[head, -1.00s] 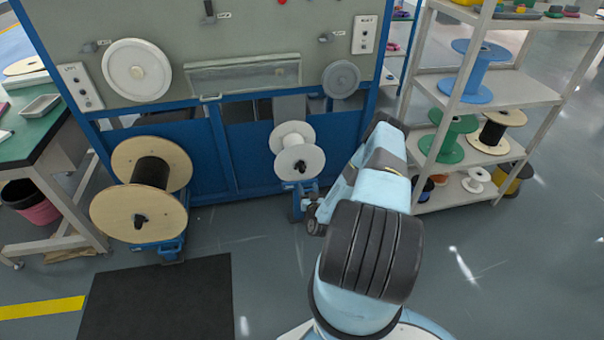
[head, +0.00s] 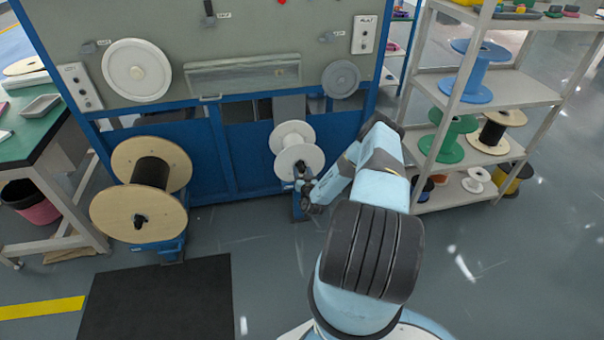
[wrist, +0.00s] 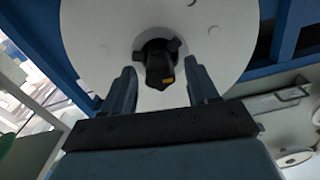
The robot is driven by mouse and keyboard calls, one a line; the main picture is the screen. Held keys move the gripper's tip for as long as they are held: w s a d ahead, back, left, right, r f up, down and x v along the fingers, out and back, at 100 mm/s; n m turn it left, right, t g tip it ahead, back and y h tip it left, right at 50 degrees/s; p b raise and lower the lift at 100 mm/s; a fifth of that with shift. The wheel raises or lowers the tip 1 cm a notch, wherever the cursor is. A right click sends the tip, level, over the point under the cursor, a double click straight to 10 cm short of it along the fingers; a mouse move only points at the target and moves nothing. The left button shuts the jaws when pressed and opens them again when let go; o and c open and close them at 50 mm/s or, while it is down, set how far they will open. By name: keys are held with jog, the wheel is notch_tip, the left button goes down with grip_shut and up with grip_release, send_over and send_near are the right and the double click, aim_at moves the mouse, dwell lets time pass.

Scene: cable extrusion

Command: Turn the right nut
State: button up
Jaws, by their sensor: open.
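The right nut (wrist: 158,67) is a dark lobed knob at the centre of the white spool (wrist: 100,32). In the wrist view it lies between and just beyond my two fingers. My gripper (wrist: 161,84) is open, one finger on each side of the nut; I see no contact. In the head view the white spool (head: 289,137) sits on the blue machine at the right. My gripper (head: 303,183) is small there, close to the spool's front face and partly covering the nut.
A wooden spool (head: 118,210) with black cable stands at the left of the machine (head: 190,160). A shelf rack (head: 520,92) with several coloured spools stands on the right.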

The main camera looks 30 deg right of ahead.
jog(key=c, duration=1)
jog(key=shift+m, duration=2.2)
jog(key=shift+c, duration=0.2)
jog(key=shift+d, duration=0.1)
jog(key=o, duration=1)
jog(key=shift+o, duration=0.2)
jog(key=shift+s, duration=0.1)
jog(key=v, duration=1.3)
jog(key=shift+s, duration=0.3)
